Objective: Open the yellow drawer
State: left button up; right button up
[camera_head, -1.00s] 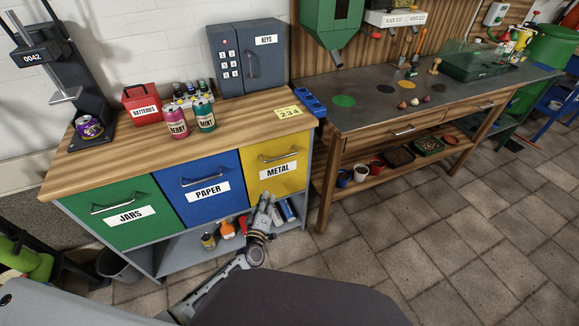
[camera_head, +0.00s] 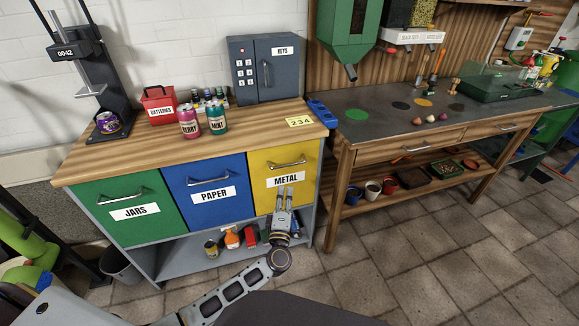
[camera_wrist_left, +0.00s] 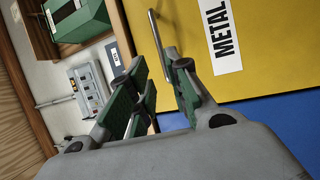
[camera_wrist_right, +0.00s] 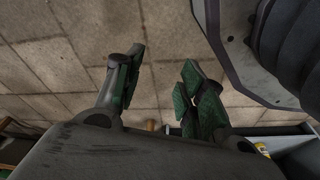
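The yellow drawer (camera_head: 262,185), labelled METAL, is shut at the right end of the cabinet's drawer row. Its silver bar handle (camera_head: 288,164) is near the drawer's top edge. My left gripper (camera_head: 285,190) is in front of the drawer, just below the METAL label and below the handle. In the left wrist view, its green-padded fingers (camera_wrist_left: 156,88) are open, and the handle (camera_wrist_left: 158,45) shows ahead, lined up with the gap between them. I see no grip on it. My right gripper (camera_wrist_right: 160,85) is open and empty above the tiled floor, in the right wrist view only.
The green drawer (camera_head: 122,211) and blue drawer (camera_head: 207,188) are shut to the left. Cans, a red battery box (camera_head: 158,105) and a key safe (camera_head: 263,68) stand on the cabinet top. A workbench (camera_head: 440,110) stands to the right. The floor in front is clear.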

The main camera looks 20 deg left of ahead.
pick_arm(q)
jog(key=shift+w, duration=0.1)
send_near(289, 165)
jog(key=shift+w, duration=0.7)
jog(key=b+x, duration=0.1)
jog(key=x, duration=0.7)
jog(key=shift+w+a+f+b, duration=0.1)
jog(key=shift+w+a+b, duration=0.15)
jog(key=shift+b, duration=0.15)
jog(key=shift+w, duration=0.25)
pick_arm(e)
jog(key=r, duration=0.1)
jog(key=a+r, duration=0.1)
jog(key=r, duration=0.1)
jog(key=w+r, duration=0.1)
jog(key=r, duration=0.1)
jog(key=shift+a+r, duration=0.1)
jog(key=shift+a, duration=0.3)
jog(key=shift+w+r, duration=0.1)
jog(key=shift+w, duration=0.1)
pick_arm(q)
jog(key=c, duration=0.4)
grip_shut()
